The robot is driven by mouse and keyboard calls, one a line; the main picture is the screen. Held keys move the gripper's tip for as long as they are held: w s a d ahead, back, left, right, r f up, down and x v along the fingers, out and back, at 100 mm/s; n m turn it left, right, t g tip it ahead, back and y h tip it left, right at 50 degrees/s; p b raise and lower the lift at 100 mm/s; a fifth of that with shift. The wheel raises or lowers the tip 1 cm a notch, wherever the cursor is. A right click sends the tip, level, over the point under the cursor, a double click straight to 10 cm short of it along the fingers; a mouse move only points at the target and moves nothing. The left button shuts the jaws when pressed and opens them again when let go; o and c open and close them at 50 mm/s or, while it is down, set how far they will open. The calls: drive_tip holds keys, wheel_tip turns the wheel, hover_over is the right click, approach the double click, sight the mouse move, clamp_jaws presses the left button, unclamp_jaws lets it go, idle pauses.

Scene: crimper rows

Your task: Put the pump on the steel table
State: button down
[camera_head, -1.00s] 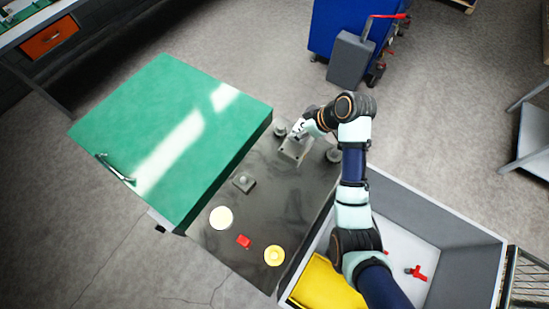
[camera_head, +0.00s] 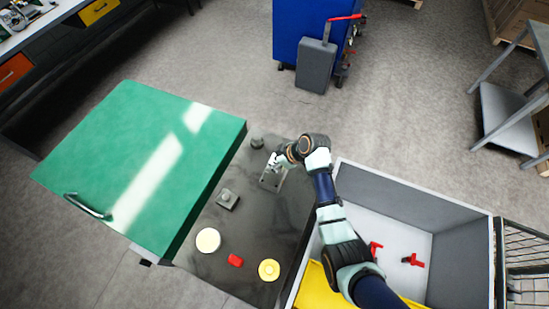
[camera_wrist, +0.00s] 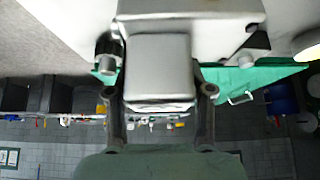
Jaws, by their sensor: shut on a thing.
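My gripper (camera_head: 275,162) is shut on a grey metal block, which I take to be the pump (camera_head: 272,182). It is over the far end of a dark worktop (camera_head: 255,230); whether the pump touches that surface I cannot tell. In the wrist view the pump (camera_wrist: 158,68) is a silvery block between the two fingers (camera_wrist: 160,95), with a wider metal body behind it. A grey metal table with a lower shelf (camera_head: 537,35), possibly the steel table, stands at the right edge, partly cut off and apart from the gripper.
A green cabinet (camera_head: 140,165) adjoins the worktop on the left. A grey bin (camera_head: 400,205) with red parts (camera_head: 413,260) lies right, under my arm. A grey part (camera_head: 228,199), white disc (camera_head: 208,240), red piece (camera_head: 235,260) and yellow disc (camera_head: 269,270) sit on the worktop.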

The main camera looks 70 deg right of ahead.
drive_tip(key=shift+f+b, duration=0.4)
drive_tip(key=shift+f, duration=1.6)
drive_tip(key=shift+f, duration=0.1)
drive_tip(key=c, duration=0.9)
unclamp_jaws()
drive_tip(key=shift+f, duration=0.2)
drive_tip(key=o, duration=0.5)
drive_tip(key=shift+r, duration=0.1)
drive_tip(key=shift+c, duration=0.2)
drive_tip(key=shift+r, duration=0.25)
drive_tip(key=p+v, duration=0.2)
drive_tip(key=v, duration=0.9)
drive_tip(key=shift+s+r, duration=0.25)
drive_tip(key=shift+r, duration=0.05)
